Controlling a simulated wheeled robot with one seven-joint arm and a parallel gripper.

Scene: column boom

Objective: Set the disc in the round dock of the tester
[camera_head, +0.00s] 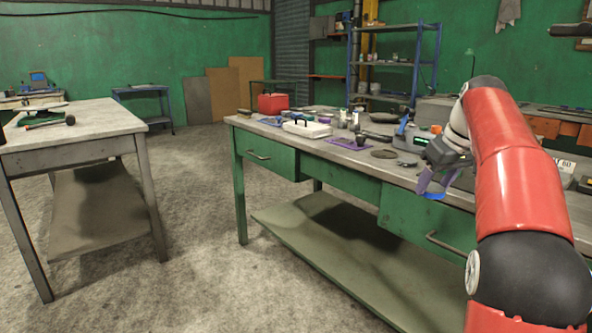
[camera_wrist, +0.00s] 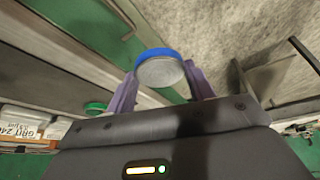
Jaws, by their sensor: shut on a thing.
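My gripper (camera_head: 436,184) has two purple fingers and is shut on a disc (camera_wrist: 160,70) with a blue rim and a grey face. In the wrist view the disc sits between the fingertips. In the head view only its blue edge (camera_head: 434,196) shows, below the fingers, near the front edge of the bench. A grey box with a small green display (camera_head: 420,140) stands on the bench behind my gripper and may be the tester. It is partly hidden by my gripper, and I cannot make out a round dock.
The green-drawered workbench (camera_head: 340,166) carries a dark round plate (camera_head: 383,154), a purple mat (camera_head: 347,143), a white case (camera_head: 307,128) and a red box (camera_head: 272,103). A green round thing (camera_wrist: 95,106) shows in the wrist view. Another table (camera_head: 75,128) stands left, across open floor.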

